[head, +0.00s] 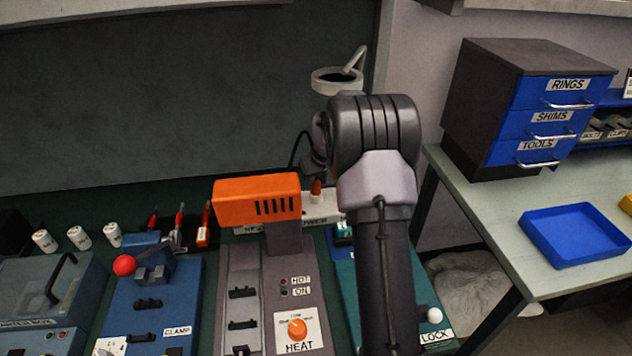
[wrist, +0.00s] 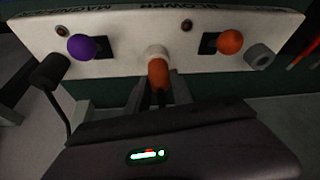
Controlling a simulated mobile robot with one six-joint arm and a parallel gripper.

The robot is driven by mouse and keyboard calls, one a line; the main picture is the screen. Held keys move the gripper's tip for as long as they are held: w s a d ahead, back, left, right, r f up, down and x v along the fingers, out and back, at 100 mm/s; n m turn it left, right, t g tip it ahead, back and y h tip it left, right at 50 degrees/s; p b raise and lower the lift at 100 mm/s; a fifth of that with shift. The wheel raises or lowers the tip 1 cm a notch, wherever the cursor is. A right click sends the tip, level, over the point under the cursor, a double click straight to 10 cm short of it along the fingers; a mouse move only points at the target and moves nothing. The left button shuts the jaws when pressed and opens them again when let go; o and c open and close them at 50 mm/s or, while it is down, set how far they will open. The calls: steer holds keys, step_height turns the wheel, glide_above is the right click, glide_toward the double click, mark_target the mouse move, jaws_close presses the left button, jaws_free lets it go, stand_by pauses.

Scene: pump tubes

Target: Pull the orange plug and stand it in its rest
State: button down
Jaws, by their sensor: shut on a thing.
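In the wrist view, the orange plug (wrist: 158,73) is a short rounded piece in the middle, in front of a white collar (wrist: 157,51) on a white panel (wrist: 125,62). My gripper (wrist: 161,92) is shut on the plug, with dark fingers on both sides of it. I cannot tell whether the plug's far end is still inside the collar. A grey hollow ring (wrist: 261,57) sits at the panel's right end; I cannot tell whether it is the rest. In the head view, my arm hides my gripper and the plug, and part of the white panel (head: 323,206) shows.
The panel carries a purple ball knob (wrist: 81,47) and an orange ball knob (wrist: 230,41). A black plug (wrist: 50,71) with a cable is at its left end. In the head view, an orange heater head (head: 255,200) stands close left of my arm. A blue tray (head: 574,235) lies right.

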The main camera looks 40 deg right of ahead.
mark_target(316, 180)
steer(key=shift+r, duration=0.3)
steer(key=shift+r+p, duration=0.35)
steer(key=shift+p, duration=0.05)
stand_by(0.3)
steer(key=shift+r+p, duration=1.3)
steer(key=shift+r, duration=1.15)
